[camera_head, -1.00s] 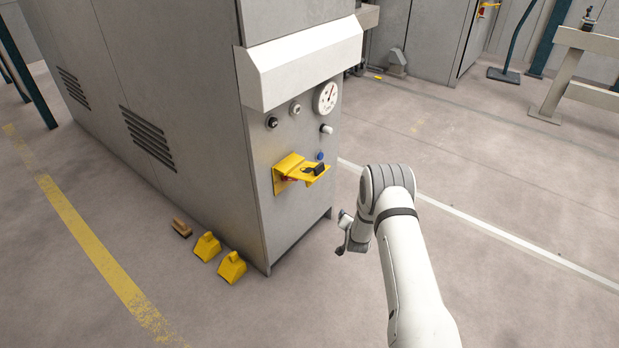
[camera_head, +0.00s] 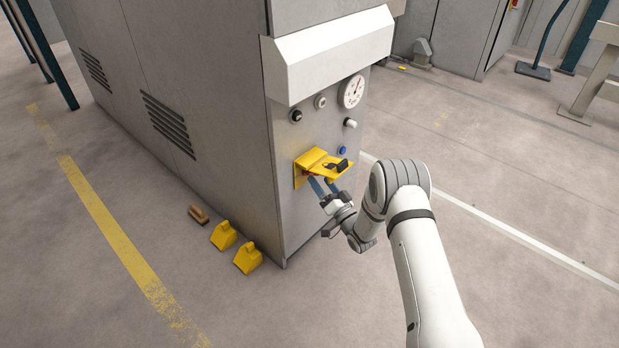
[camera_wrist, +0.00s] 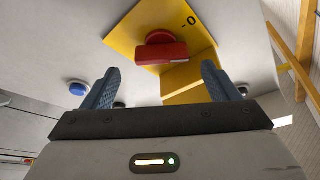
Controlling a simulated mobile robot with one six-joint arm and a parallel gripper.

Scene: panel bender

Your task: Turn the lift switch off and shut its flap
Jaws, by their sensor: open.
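The lift switch is a red handle (camera_wrist: 160,52) on a yellow plate (camera_wrist: 135,30) with a "0" mark, seen in the wrist view. In the head view the yellow plate (camera_head: 299,176) is on the cabinet's narrow face, and its yellow flap (camera_head: 326,161) sticks outward, open, with a black piece on it. The flap hides most of the red handle there. My gripper (camera_head: 324,186) is just below the flap, its blue fingers pointing up at the switch. In the wrist view my gripper (camera_wrist: 160,75) is open and empty, with the red handle ahead between the fingers, apparently apart from them.
A sloped white hood juts out above. Two yellow blocks (camera_head: 248,258) and a brush-like thing (camera_head: 198,214) lie on the floor.

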